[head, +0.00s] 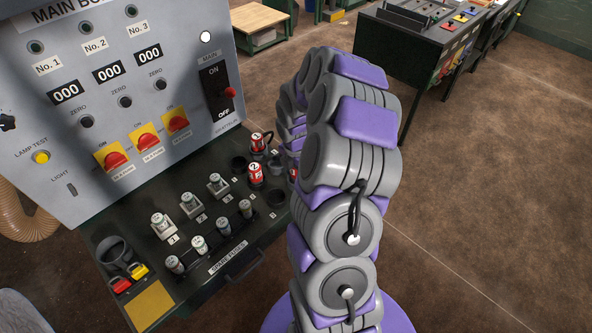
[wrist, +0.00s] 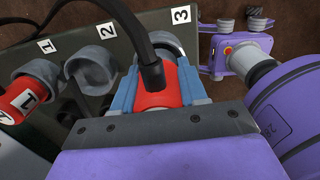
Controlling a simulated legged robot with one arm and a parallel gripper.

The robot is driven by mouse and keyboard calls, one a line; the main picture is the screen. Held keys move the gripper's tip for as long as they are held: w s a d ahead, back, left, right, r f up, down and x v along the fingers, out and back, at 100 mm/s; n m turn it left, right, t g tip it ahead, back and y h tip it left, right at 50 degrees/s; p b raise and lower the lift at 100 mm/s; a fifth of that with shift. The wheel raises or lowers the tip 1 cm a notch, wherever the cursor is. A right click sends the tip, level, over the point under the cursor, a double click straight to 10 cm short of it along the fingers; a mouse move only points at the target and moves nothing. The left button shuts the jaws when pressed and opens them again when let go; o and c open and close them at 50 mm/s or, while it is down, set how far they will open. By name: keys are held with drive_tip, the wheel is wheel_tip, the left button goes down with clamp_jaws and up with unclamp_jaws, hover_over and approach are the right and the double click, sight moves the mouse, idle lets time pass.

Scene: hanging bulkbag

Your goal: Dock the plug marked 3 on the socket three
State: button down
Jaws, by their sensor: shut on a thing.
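The red plug (wrist: 172,98), with a black cable from its top, is between the blue jaws of my gripper (wrist: 160,82) in the wrist view. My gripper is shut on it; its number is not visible. Socket three (wrist: 172,47), a dark ring by the label 3, lies right behind the plug and is partly covered by it. I cannot tell whether the plug is seated in it or just above it. In the head view my arm hides the gripper and most of this spot; a sliver of red (head: 294,173) shows beside the arm.
A red plug marked 1 (wrist: 18,106) stands left of my gripper. A grey socket (wrist: 90,72) by label 2 is between them. In the head view, red plugs 1 (head: 257,142) and 2 (head: 255,174) stand near spare fuses (head: 222,223). The main board (head: 100,75) rises behind.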

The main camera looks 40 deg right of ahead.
drive_tip(key=shift+f, duration=0.2)
idle(0.4)
drive_tip(key=shift+r, duration=0.3)
drive_tip(key=shift+r+p, duration=0.35)
drive_tip(key=shift+p, duration=0.15)
drive_tip(key=shift+r, duration=0.2)
drive_tip(key=shift+p, duration=0.5)
drive_tip(key=shift+f, duration=0.85)
idle(0.7)
drive_tip(key=shift+r, duration=0.1)
drive_tip(key=shift+r+p, duration=0.4)
drive_tip(key=shift+r+p, duration=0.35)
drive_tip(key=shift+p, duration=0.2)
idle(0.7)
